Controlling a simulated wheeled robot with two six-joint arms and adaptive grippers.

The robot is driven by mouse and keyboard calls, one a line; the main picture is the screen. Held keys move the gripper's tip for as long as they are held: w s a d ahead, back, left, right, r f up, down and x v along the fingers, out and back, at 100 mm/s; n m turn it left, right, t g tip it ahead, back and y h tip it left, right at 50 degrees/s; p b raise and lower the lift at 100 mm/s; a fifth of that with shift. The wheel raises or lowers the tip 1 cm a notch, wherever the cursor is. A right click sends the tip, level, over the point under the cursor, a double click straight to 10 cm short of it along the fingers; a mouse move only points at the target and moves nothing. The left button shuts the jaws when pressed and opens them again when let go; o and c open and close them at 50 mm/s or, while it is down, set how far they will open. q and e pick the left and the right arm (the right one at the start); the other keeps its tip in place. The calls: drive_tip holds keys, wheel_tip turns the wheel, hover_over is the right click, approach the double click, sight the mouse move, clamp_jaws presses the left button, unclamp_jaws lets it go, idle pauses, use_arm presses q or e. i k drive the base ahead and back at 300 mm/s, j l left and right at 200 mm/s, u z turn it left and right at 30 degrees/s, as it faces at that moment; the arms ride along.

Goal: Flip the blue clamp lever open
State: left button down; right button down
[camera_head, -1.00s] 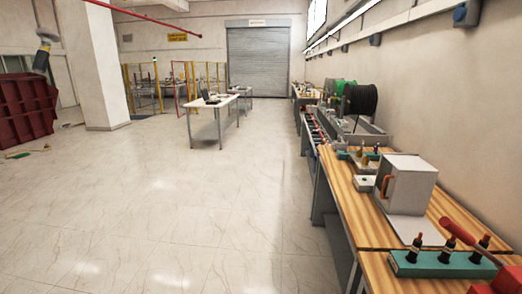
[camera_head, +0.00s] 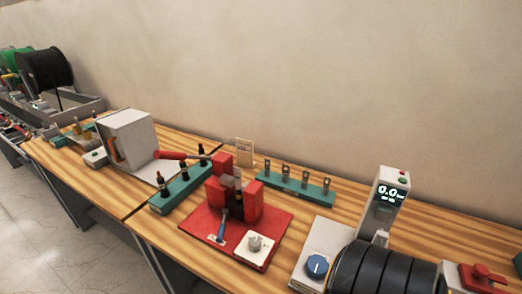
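A small blue lever (camera_head: 223,226) stands on a red fixture (camera_head: 205,222) on the wooden workbench. It leans against the front of the fixture, its lower end near a small pale label on the red base plate. The fixture has red upright blocks (camera_head: 247,202) with a grey part between them. Neither of my grippers is in view.
A green rack with black-tipped pieces (camera_head: 170,195) stands left of the fixture, another green rack (camera_head: 318,191) behind it. A grey box (camera_head: 127,133) is farther left. At right are a display reading 0.0 (camera_head: 391,198), a blue knob (camera_head: 317,265) and a black ribbed cylinder (camera_head: 380,272).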

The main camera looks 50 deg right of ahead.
sight(225, 211)
drive_tip(key=z, duration=1.1)
drive_tip(key=j, duration=0.65)
drive_tip(key=k+u, duration=0.05)
